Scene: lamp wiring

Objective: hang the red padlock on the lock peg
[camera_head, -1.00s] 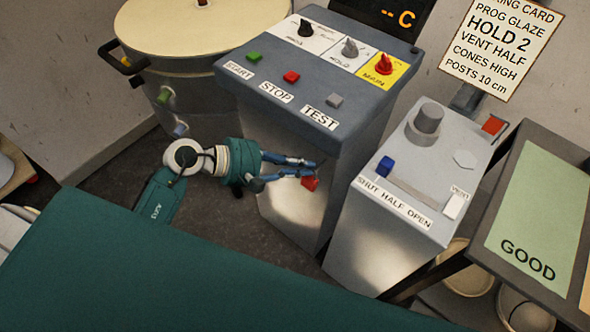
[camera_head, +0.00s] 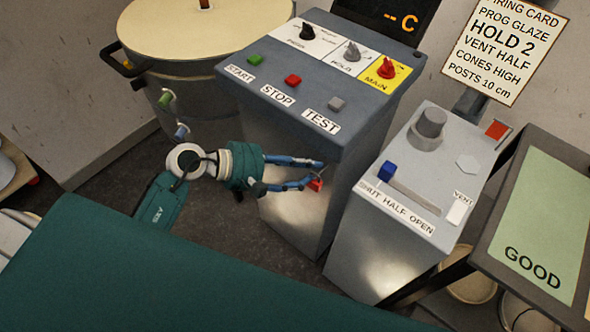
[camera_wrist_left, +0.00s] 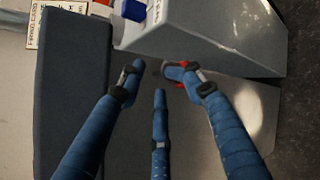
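The red padlock (camera_head: 315,186) is small and sits at the front face of the grey control cabinet (camera_head: 295,215), below the TEST label. It also shows in the wrist view (camera_wrist_left: 181,86), beside the tip of the right-hand finger. My left gripper (camera_head: 316,172) has its fingertips spread around the padlock's upper part. In the wrist view the gripper (camera_wrist_left: 155,78) shows its fingers apart, open. The lock peg is mostly hidden by the fingertips, and I cannot tell whether the shackle is around it. My right gripper is not in view.
A second grey box with a blue slider (camera_head: 387,170) stands close on the right. The round kiln (camera_head: 190,85) with a handle stands at the back left. A green surface (camera_head: 150,275) fills the foreground. Dark floor shows between it and the cabinet.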

